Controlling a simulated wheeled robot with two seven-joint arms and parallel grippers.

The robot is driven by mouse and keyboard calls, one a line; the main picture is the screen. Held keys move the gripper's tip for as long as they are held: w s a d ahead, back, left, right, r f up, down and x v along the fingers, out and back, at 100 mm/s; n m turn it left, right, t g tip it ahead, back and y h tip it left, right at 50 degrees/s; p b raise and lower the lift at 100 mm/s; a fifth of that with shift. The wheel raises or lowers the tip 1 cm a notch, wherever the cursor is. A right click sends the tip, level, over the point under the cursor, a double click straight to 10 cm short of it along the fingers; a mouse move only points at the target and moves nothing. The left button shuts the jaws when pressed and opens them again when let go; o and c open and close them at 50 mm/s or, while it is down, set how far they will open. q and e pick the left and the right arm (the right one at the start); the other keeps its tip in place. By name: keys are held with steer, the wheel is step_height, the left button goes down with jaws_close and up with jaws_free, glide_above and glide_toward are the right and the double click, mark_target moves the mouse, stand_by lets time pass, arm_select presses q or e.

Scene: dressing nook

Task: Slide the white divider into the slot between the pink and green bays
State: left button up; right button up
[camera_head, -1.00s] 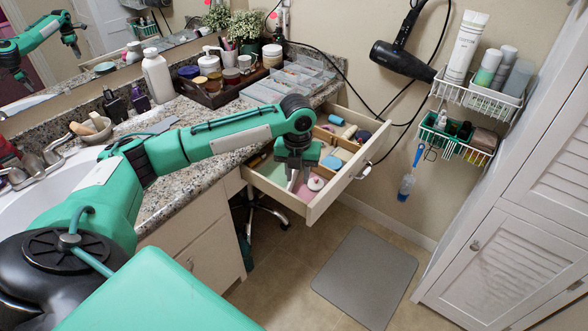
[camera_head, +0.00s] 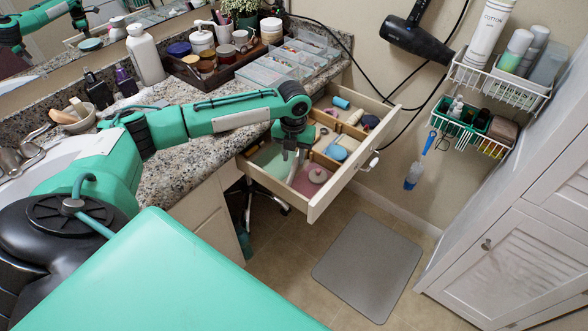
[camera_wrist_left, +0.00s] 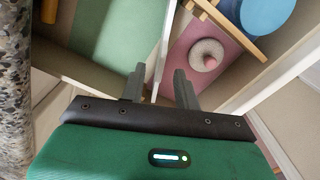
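The open drawer (camera_head: 335,187) has a pale green bay (camera_head: 273,160) and a pink bay (camera_head: 300,184) side by side. In the left wrist view, the white divider (camera_wrist_left: 158,55) stands upright on the line between the green bay (camera_wrist_left: 105,30) and the pink bay (camera_wrist_left: 190,45). My left gripper (camera_head: 291,155) is above that line with its fingers pointing down. In the wrist view its fingers (camera_wrist_left: 159,88) are spread, one on each side of the divider, not visibly touching it. How deep the divider sits is hidden. My right gripper is out of view.
A round white-and-pink item (camera_head: 317,175) lies in the pink bay. Wooden partitions and a blue round item (camera_head: 336,152) fill the drawer's rear part. The granite counter (camera_head: 190,175) borders the drawer at left, with clear organisers (camera_head: 270,75) on it.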

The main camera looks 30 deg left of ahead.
mark_target(294, 161)
arm_select(q)
step_height(294, 161, down, 5)
steer(key=shift+w+r+b, duration=0.1)
steer(key=shift+b, duration=0.2)
steer(key=shift+f, duration=0.2)
jaws_close()
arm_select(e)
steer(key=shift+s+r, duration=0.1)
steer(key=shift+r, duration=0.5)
